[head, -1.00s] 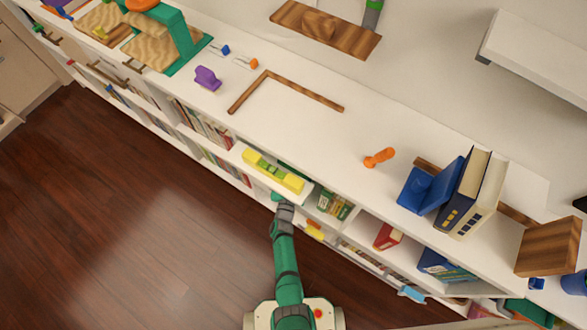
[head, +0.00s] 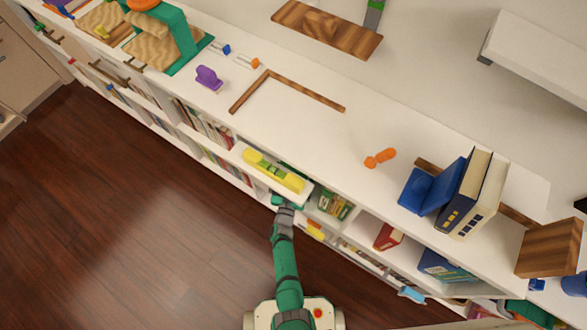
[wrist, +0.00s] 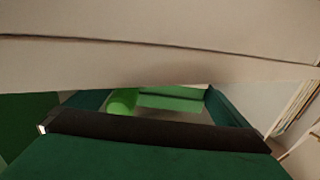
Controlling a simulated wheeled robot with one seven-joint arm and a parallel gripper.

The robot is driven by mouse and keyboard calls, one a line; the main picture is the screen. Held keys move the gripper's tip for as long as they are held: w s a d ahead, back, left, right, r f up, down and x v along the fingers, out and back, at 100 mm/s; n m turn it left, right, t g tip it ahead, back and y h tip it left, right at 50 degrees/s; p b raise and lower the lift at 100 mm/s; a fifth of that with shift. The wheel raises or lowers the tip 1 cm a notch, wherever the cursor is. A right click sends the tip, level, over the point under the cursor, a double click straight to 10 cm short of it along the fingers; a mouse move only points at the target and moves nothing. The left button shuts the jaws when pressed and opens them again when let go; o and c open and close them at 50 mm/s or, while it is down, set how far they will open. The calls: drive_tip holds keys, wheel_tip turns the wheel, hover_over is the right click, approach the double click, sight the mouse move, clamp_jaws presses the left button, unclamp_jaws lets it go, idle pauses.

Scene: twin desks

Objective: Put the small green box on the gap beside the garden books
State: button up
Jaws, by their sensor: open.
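In the wrist view, a green box-shaped thing (wrist: 172,98) shows ahead between my fingers, partly hidden by my gripper's dark edge. A rounded light green thing (wrist: 122,102) is at its left. I cannot tell which is the small green box. My gripper (wrist: 160,108) is open, with its teal fingers on either side of both. In the head view, my gripper (head: 287,203) is at the shelf front, below the yellow level, its fingers mostly hidden. Green-spined books (head: 334,205) stand in the compartment right of it. I cannot read whether they are the garden books.
A pale shelf board (wrist: 160,60) spans close above my gripper in the wrist view. The yellow level (head: 273,172) lies on a white ledge above my gripper. A red book (head: 388,236) stands farther right. The wood floor (head: 150,220) is clear.

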drive_tip(key=v, duration=1.1)
drive_tip(key=s+r+n+y, duration=0.1)
drive_tip(key=s+r+y, duration=0.2)
drive_tip(key=s+r, duration=1.1)
drive_tip(key=s+r+n+g, duration=0.1)
drive_tip(key=s+r, duration=0.5)
drive_tip(key=r, duration=0.3)
drive_tip(key=s+r+g+y, duration=0.1)
drive_tip(key=s+r, duration=0.5)
drive_tip(key=r, duration=0.3)
drive_tip(key=shift+n, duration=0.4)
